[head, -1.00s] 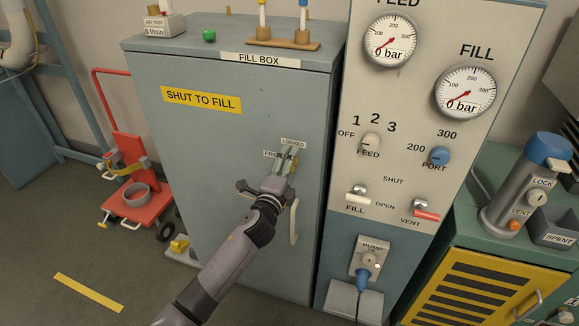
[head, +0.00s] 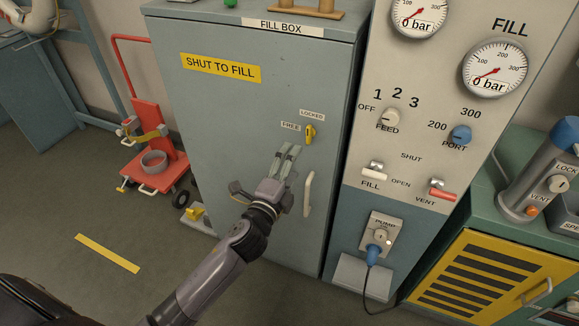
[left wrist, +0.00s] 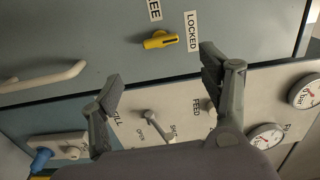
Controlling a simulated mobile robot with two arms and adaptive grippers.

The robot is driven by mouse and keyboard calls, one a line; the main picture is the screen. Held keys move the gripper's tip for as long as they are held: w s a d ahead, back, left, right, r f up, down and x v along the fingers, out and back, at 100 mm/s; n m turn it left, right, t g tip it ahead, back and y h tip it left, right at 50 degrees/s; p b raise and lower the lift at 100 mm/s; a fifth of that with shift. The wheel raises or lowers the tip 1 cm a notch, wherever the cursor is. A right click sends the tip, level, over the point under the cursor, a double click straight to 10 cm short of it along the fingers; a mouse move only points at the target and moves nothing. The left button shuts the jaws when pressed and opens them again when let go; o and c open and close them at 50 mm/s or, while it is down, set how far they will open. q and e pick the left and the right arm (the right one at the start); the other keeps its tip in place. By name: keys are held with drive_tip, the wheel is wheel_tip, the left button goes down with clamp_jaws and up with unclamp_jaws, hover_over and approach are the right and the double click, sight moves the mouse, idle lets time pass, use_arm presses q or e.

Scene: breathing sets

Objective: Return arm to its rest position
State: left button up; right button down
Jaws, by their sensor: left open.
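My left gripper (head: 286,158) is in front of the fill box door (head: 240,130), below and left of the yellow latch knob (head: 310,133). Its jaws are open and empty. In the left wrist view the two fingers of the gripper (left wrist: 165,85) stand wide apart, with the yellow knob (left wrist: 160,40) beyond them and touching neither. The knob sits by the LOCKED and FREE labels; in the wrist view its narrow end points toward LOCKED. The door looks closed, with a pale handle (head: 308,194) below the knob. My right gripper is not in view.
The panel right of the box carries gauges (head: 494,68), FEED and PORT knobs, FILL and VENT levers and a pump switch (head: 381,236). A green bench with a yellow vented door (head: 480,275) stands at right. A red trolley (head: 150,165) stands left. Floor at lower left is clear.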

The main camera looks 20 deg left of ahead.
use_arm(q)
drive_tip(key=shift+s, duration=0.35)
drive_tip(key=s+a+f+n+g, duration=0.1)
drive_tip(key=s+f+n+g, duration=0.3)
drive_tip(key=f, duration=0.8)
drive_tip(key=s+a+f+n+g, duration=0.15)
drive_tip(key=s+f, duration=0.35)
drive_tip(key=f, duration=0.8)
drive_tip(key=s+a+f+n+g, duration=0.1)
drive_tip(key=s+f+n+g, duration=0.3)
drive_tip(key=f, duration=0.8)
drive_tip(key=s+f+n+g, duration=0.2)
drive_tip(key=s+f, duration=0.4)
drive_tip(key=s, duration=0.6)
drive_tip(key=s+f+n+g, duration=0.2)
drive_tip(key=s+f, duration=0.4)
drive_tip(key=s, duration=0.6)
drive_tip(key=s+f+n+g, duration=0.2)
drive_tip(key=s+f, duration=0.5)
drive_tip(key=s, duration=0.4)
drive_tip(key=shift+s+g+y, duration=0.3)
drive_tip(key=shift+s+g, duration=0.1)
drive_tip(key=shift+g, duration=0.35)
drive_tip(key=shift+d+f, duration=0.1)
